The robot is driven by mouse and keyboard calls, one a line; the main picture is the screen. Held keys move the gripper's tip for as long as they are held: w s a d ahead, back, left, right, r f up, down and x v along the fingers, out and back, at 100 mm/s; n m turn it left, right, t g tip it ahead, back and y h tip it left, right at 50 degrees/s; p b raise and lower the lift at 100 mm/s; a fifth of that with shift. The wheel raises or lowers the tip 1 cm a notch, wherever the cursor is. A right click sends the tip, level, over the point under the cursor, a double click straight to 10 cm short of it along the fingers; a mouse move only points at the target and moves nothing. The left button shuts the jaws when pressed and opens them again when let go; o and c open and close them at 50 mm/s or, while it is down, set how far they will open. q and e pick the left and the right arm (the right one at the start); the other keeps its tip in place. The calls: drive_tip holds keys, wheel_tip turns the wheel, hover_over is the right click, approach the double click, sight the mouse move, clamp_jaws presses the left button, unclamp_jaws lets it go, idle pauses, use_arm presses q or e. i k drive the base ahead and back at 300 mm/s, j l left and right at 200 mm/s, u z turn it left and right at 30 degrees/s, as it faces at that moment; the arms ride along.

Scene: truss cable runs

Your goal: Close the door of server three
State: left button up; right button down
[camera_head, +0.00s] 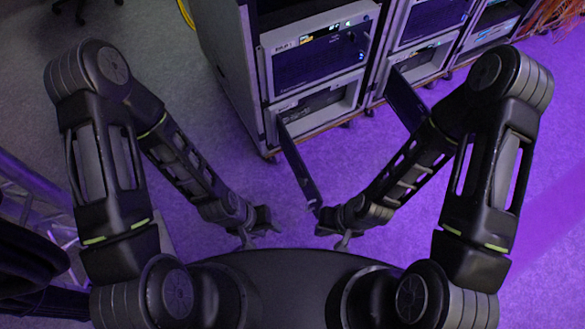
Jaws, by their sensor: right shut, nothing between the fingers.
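Two dark server doors stand swung open from the racks in the head view. The nearer open door (298,166) juts toward me from the lower bay of the left rack. The other open door (407,100) hangs from the lower bay of the middle rack, close to my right arm. I cannot read which one is server three. My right gripper (335,238) is shut and empty, just below the near door's free end; I cannot tell if they touch. My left gripper (252,233) is to the left of that end, apart from the door; its jaw opening is unclear.
The left rack (228,62) has a closed upper server (318,55) with lit displays. Further racks (432,20) stand to the right, with orange cables (555,14) at the far corner. A metal truss (28,188) is at the left edge. Purple-lit floor between is free.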

sight(312, 194)
drive_tip(key=k, duration=1.25)
drive_tip(key=u, duration=1.25)
drive_tip(key=l+u, duration=0.15)
drive_tip(key=u, duration=0.25)
drive_tip(key=i+l, duration=0.1)
drive_tip(key=l, duration=0.9)
drive_tip(key=i+l, duration=0.15)
drive_tip(key=l, duration=0.35)
